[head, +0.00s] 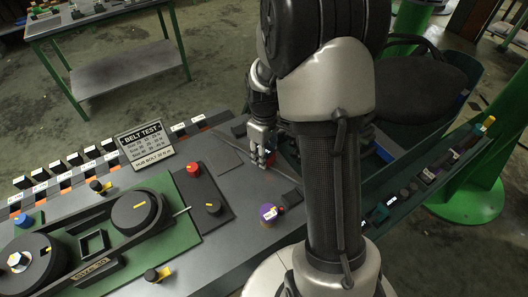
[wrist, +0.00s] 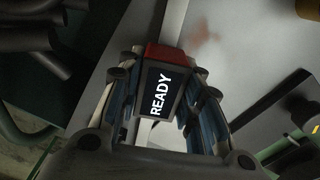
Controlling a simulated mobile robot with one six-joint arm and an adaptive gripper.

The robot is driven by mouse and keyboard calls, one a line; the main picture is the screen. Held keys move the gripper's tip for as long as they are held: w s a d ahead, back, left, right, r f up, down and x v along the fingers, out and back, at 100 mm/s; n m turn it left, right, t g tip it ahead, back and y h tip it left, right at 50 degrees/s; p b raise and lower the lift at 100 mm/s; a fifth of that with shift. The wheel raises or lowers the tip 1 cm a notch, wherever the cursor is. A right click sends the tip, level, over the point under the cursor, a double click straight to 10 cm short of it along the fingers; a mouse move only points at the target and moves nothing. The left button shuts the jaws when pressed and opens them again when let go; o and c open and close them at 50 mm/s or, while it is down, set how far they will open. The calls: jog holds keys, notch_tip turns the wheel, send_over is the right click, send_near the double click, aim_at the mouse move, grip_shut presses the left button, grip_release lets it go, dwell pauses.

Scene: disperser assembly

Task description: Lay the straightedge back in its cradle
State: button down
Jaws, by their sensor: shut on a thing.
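My gripper (head: 264,160) is low over the right part of the grey bench top, pointing down. In the wrist view my gripper (wrist: 160,105) has its fingers closed on both sides of a red-and-dark block labelled READY (wrist: 160,88). A pale narrow strip, seemingly the straightedge (wrist: 174,22), runs out beyond the block; I cannot tell whether they are joined.
A BELT TEST sign (head: 144,140) stands at the back of the bench. A green belt fixture (head: 120,235) fills the left.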

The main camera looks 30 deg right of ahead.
jog(key=c, duration=1.1)
grip_release()
jog(key=shift+r, duration=0.15)
notch_tip(320, 180, up, 13)
jog(key=p, duration=0.4)
jog(key=s+a+r+m+t, duration=0.2)
jog(key=s+a+r, duration=0.45)
jog(key=r, duration=0.25)
jog(key=s+a+r+m+t, duration=0.1)
jog(key=s+a, duration=0.1)
jog(key=s, duration=0.2)
jog(key=s+a+r+m, duration=0.1)
jog(key=s+a, duration=0.1)
jog(key=s, duration=0.2)
jog(key=s+a+r+t, duration=0.1)
jog(key=s+a, duration=0.1)
jog(key=s, duration=0.3)
jog(key=shift+s+r+m+t, duration=0.1)
jog(key=shift+r+m+t, duration=0.1)
jog(key=shift+m+t, duration=0.15)
jog(key=shift+f, duration=0.1)
